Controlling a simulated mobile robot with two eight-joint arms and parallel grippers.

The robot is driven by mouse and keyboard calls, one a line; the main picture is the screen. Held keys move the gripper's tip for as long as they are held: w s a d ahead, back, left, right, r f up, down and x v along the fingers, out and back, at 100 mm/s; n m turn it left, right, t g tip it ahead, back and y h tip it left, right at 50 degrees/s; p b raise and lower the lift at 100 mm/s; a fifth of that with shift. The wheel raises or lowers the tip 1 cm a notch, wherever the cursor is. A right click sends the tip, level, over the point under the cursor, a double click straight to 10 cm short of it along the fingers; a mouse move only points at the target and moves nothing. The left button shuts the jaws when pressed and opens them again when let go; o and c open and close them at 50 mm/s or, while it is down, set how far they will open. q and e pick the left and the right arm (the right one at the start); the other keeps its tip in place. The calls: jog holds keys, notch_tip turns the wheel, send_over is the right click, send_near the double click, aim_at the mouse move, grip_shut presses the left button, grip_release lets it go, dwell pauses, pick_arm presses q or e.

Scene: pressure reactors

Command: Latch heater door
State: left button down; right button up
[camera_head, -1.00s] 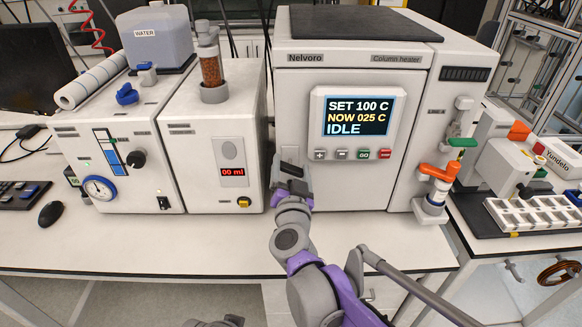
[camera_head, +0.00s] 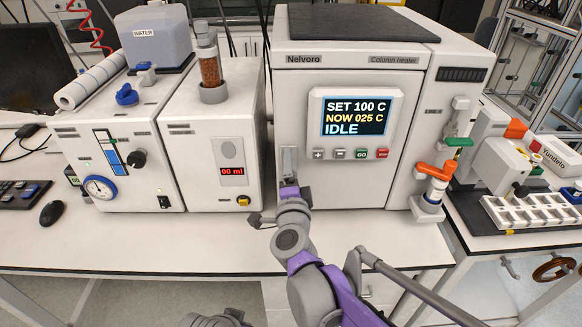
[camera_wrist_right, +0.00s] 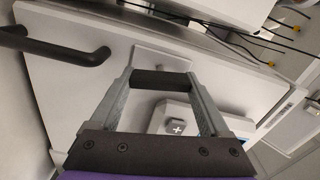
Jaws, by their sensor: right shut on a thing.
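The white column heater (camera_head: 425,100) stands at the centre of the bench. Its front door (camera_head: 300,110) looks flush in the head view. A small grey latch plate (camera_head: 289,157) sits at the door's lower left. My right gripper (camera_head: 289,183) is at this plate and hides part of it. In the right wrist view my right gripper (camera_wrist_right: 160,84) is shut on a dark latch handle (camera_wrist_right: 160,77), its fingers at the two ends. The pale latch plate (camera_wrist_right: 165,58) shows behind the handle.
A black curved handle (camera_wrist_right: 60,48) stands off to the left in the right wrist view. The display (camera_head: 357,115) and several buttons are right of the latch. A pump unit (camera_head: 215,150) is to the left, an orange-handled valve (camera_head: 436,170) to the right. The front bench strip (camera_head: 150,245) is clear.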

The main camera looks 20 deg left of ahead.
jog(key=shift+m, duration=1)
jog(key=o, duration=1.2)
jog(key=shift+s, duration=0.1)
jog(key=v, duration=1)
jog(key=shift+s+d, duration=0.1)
jog(key=shift+s, duration=0.25)
